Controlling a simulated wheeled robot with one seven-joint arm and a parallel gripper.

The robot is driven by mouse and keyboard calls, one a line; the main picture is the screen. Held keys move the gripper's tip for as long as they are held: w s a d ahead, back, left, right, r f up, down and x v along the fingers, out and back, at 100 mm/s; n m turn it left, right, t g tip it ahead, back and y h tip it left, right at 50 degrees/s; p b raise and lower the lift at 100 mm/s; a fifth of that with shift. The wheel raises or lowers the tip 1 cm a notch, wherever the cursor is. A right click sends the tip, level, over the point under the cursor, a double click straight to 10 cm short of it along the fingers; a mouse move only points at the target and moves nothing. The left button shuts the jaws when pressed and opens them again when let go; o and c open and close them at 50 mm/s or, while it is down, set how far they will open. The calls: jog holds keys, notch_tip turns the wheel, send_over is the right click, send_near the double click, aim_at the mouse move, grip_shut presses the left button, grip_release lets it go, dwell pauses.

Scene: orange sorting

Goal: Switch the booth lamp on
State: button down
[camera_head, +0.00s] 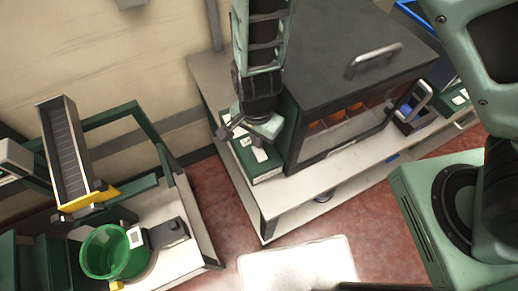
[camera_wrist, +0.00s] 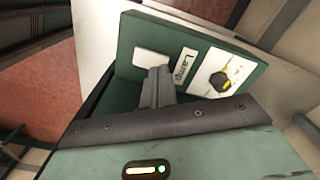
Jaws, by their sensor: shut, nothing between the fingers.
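A green control box (camera_head: 262,172) stands on the white bench beside the dark booth (camera_head: 375,45). In the wrist view the box's green face (camera_wrist: 130,42) carries a white switch plate (camera_wrist: 148,57), a "Lamp" label (camera_wrist: 184,65) and a white plate with a black and yellow knob (camera_wrist: 222,80). My gripper (camera_wrist: 160,72) is shut and empty, its fingertips overlapping the lower right of the white switch plate. I cannot tell whether they touch it. In the head view my gripper (camera_head: 228,128) is over the box. Whether the lamp is lit is unclear.
Orange fruit (camera_head: 325,122) shows inside the booth's open front. A device with a blue screen (camera_head: 408,108) stands to its right. At the lower left are a green bowl (camera_head: 108,252), a scale (camera_head: 165,234) and a sloping chute (camera_head: 66,150). Red floor lies between the benches.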

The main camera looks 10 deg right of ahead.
jog(key=shift+f+b, duration=0.55)
jog(key=shift+f, duration=0.3)
dwell(0.3)
jog(key=shift+r, duration=0.1)
notch_tip(320, 180, up, 7)
jog(key=p, duration=0.7)
dwell(0.9)
